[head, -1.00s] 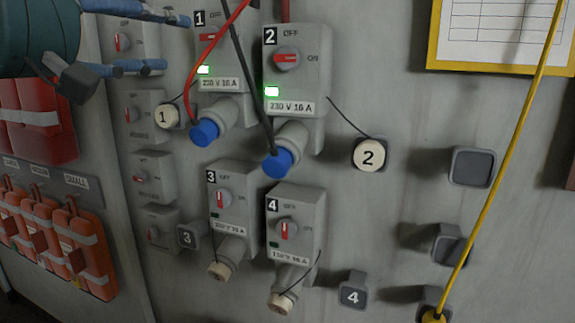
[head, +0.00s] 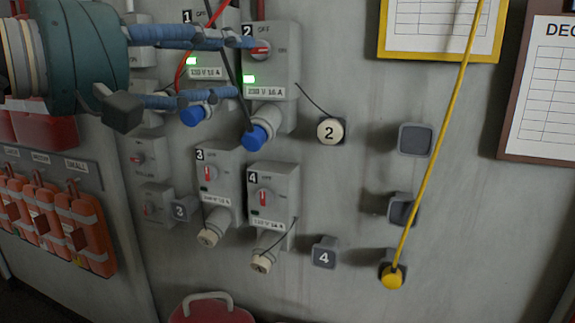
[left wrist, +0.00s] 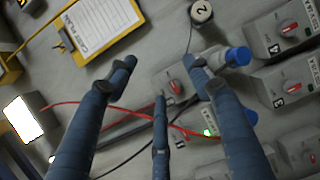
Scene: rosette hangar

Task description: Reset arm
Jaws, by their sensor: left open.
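My left gripper (head: 244,67) reaches in from the upper left in the head view, its blue fingers spread and empty. The fingers overlap socket boxes 1 and 2 in the picture; I cannot tell whether they touch. Box 2 (head: 283,65) has a red switch, a lit green lamp and a blue plug (head: 257,136) in its outlet. Box 1 (head: 207,72) is partly hidden behind the fingers, with a green lamp lit and a blue plug (head: 195,115). In the left wrist view the open fingers (left wrist: 165,78) frame a red switch (left wrist: 175,88). My right gripper is not in view.
Boxes 3 (head: 218,180) and 4 (head: 273,190) sit below with dark lamps and capped outlets. A yellow cord (head: 436,140) hangs at right. Grey wall blocks (head: 415,140) stick out. Orange packs (head: 85,225) hang at lower left. A red lidded object (head: 210,308) is at the bottom.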

